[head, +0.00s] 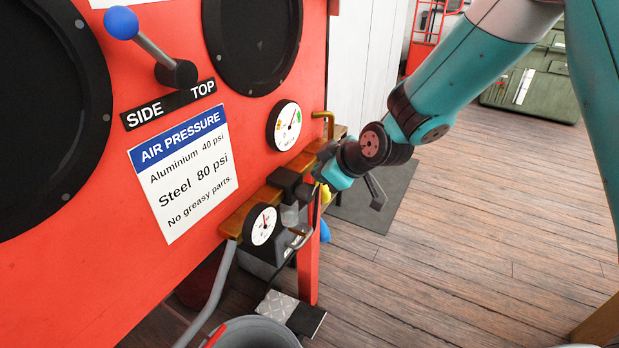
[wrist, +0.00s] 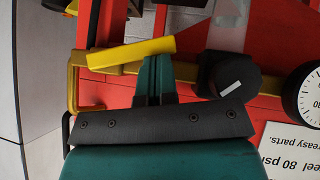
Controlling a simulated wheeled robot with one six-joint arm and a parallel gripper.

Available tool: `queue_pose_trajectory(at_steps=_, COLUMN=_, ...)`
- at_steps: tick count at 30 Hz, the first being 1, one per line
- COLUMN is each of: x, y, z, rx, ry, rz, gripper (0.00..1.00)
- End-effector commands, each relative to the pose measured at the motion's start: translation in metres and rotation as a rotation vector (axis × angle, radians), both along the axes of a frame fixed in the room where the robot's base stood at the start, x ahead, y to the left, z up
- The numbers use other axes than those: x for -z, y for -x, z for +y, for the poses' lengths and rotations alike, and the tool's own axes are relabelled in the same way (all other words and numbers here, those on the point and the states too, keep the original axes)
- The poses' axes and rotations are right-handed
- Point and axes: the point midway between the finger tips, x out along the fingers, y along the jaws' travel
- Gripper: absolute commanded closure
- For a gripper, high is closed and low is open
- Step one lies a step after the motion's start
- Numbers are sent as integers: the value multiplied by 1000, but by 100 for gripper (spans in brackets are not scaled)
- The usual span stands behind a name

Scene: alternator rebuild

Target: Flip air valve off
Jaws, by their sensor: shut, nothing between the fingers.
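The air valve's yellow lever (wrist: 130,52) lies nearly along the brass pipe in the wrist view, slightly tilted. My gripper (wrist: 153,72) is shut and empty. Its teal fingertips end right at the lever's edge, and I cannot tell whether they touch it. In the head view my wrist is at the right end of the brass piping on the red cabinet and hides the valve and fingertips there.
A black regulator knob (wrist: 228,88) and a gauge (wrist: 308,95) sit close right of my fingers. The red cabinet (head: 90,270) carries an air pressure sign (head: 183,175), an upper gauge (head: 284,125) and a blue-knobbed lever (head: 121,23). A grey bucket (head: 255,332) stands below.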

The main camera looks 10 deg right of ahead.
Motion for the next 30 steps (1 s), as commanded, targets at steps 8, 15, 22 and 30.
queue_pose_trajectory(at_steps=8, x=11, y=0, z=-4, rx=6, ry=-1, rz=1, gripper=100)
queue_pose_trajectory(at_steps=15, x=13, y=0, z=-3, rx=5, ry=-1, rz=2, gripper=100)
queue_pose_trajectory(at_steps=22, x=13, y=0, z=-3, rx=5, ry=-1, rz=2, gripper=100)
queue_pose_trajectory(at_steps=30, x=11, y=0, z=-2, rx=5, ry=0, rz=2, gripper=100)
